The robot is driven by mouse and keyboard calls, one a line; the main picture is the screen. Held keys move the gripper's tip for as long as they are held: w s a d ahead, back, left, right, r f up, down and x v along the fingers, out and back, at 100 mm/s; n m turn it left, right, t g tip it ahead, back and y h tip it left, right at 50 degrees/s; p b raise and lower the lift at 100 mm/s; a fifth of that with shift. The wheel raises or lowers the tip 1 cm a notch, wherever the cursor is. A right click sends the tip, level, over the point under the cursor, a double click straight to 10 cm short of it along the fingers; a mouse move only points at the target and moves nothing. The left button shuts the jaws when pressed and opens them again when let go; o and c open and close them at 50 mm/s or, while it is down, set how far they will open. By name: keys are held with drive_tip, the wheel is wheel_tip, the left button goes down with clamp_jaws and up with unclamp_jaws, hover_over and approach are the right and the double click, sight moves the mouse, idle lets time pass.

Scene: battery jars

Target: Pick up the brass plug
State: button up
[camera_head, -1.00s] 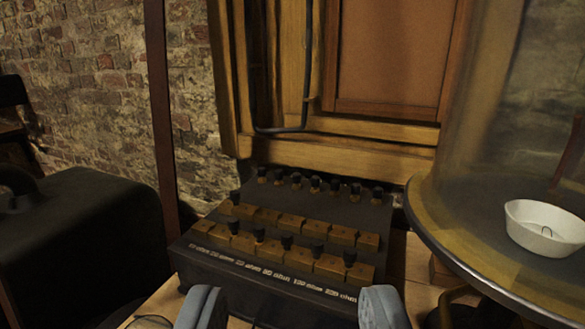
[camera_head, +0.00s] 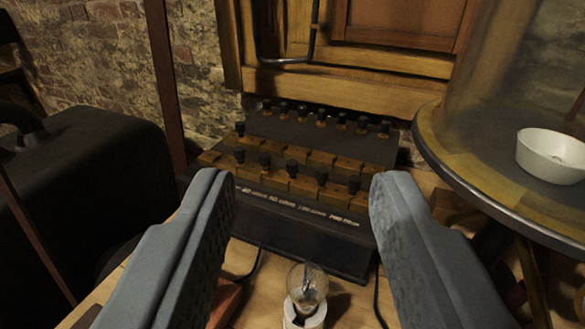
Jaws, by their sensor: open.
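My gripper (camera_head: 302,182) is open and empty, its two grey fingers wide apart in front of a dark resistance box (camera_head: 300,226). Brass blocks run in rows across the box top. Several black-topped plugs stand upright in the front row, such as this one (camera_head: 292,168). A line of brass plugs with black tops (camera_head: 321,116) stands along the back edge. I cannot tell which one is the task's brass plug. The fingers appear to touch none of them.
A small bulb in a white holder (camera_head: 305,307) stands on the wooden table at the front, with dark cables nearby. A round metal-rimmed stand (camera_head: 440,160) with a white bowl (camera_head: 553,156) is at right. A dark case (camera_head: 90,210) is at left.

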idle(0.6)
drive_tip(key=n+g, duration=0.8)
drive_tip(key=g, duration=0.9)
hover_over(293, 162)
wheel_tip(293, 162, down, 10)
drive_tip(key=shift+w+d+f, duration=0.1)
drive_tip(key=shift+f, duration=2.6)
clamp_jaws()
